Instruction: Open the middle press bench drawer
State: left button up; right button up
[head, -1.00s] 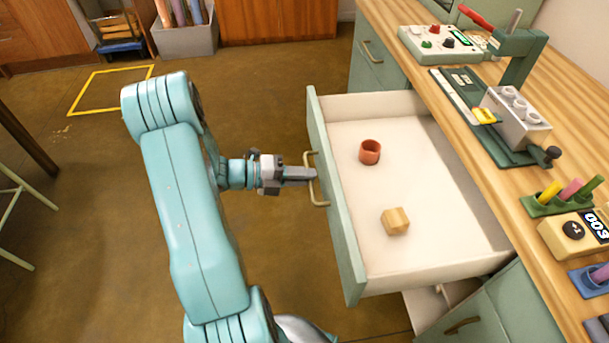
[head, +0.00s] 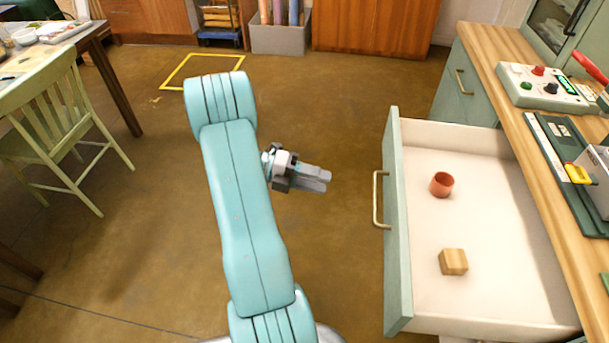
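The drawer (head: 397,265) of the bench stands pulled far out, with a pale green front and a white inside. Its brass handle (head: 377,200) is on the front's outer face. My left gripper (head: 322,179) is in the air left of the handle, clear of it. Its two grey fingers point right toward the drawer front, look slightly apart and hold nothing. Inside the drawer are a small terracotta cup (head: 441,185) and a wooden block (head: 453,262). My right gripper is out of view.
The wooden benchtop (head: 530,95) above the drawer carries a control box (head: 545,90) and a green press base. A pale green chair (head: 60,140) and a dark table stand at left.

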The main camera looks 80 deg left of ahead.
pick_arm(q)
jog(key=shift+v, duration=1.65)
jog(key=shift+s, duration=0.1)
